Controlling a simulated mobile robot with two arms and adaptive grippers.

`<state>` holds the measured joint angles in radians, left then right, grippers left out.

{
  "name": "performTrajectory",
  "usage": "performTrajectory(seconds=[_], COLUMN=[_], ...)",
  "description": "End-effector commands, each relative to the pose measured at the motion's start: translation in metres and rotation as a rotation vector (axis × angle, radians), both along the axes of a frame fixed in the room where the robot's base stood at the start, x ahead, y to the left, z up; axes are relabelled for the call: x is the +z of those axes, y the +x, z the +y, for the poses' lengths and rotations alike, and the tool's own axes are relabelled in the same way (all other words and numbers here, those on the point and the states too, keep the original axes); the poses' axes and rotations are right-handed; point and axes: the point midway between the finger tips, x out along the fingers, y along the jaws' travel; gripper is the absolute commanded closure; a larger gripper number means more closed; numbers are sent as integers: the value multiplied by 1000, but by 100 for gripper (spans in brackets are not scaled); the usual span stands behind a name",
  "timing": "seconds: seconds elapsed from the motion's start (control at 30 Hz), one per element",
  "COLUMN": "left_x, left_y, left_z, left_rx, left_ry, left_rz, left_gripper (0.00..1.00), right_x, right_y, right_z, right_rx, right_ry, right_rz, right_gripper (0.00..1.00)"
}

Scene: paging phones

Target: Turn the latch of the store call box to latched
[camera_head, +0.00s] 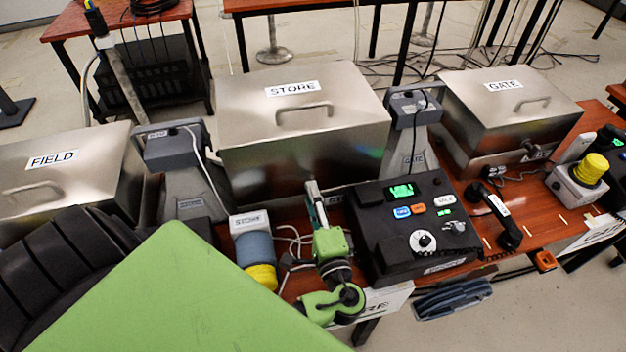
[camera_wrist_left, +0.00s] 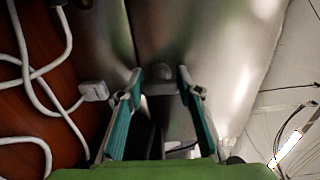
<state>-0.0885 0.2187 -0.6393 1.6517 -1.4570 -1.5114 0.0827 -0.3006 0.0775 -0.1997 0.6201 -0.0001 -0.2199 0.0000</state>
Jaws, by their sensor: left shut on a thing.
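The store call box (camera_head: 300,130) is a closed metal box with a STORE label and a lid handle, at the middle back of the head view. My left gripper (camera_head: 312,190) reaches its front, low down near the lid's edge. In the left wrist view my left gripper (camera_wrist_left: 162,80) has its two teal fingers on either side of a small grey latch knob (camera_wrist_left: 160,78) on the metal front, and it is shut on this latch. The fingers hide the latch in the head view, and its turned position cannot be made out. My right gripper is not in view.
A FIELD box (camera_head: 65,175) stands left and a GATE box (camera_head: 510,105) right. A black console (camera_head: 415,230) with a lit display sits right of my gripper. A blue and yellow cylinder (camera_head: 257,255) stands left. White cables (camera_wrist_left: 40,80) lie nearby.

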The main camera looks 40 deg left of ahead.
Motion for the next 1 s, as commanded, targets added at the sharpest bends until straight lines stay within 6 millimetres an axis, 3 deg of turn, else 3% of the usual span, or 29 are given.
performTrajectory(seconds=[0.63, 0.67, 0.73, 1.0], left_x=[-1, -1, -1, -1], left_y=[-1, -1, -1, 0], left_z=[0, 0, 0, 0], left_rx=[1, 1, 1, 0], left_ry=[-38, -38, -38, -37], left_rz=[-40, -40, -40, -40], left_gripper=[89, 65, 50, 50], right_x=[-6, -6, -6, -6], right_y=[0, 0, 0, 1], right_z=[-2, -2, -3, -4], right_rx=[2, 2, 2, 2], right_ry=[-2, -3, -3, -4], right_rz=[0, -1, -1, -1], right_gripper=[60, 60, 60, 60])
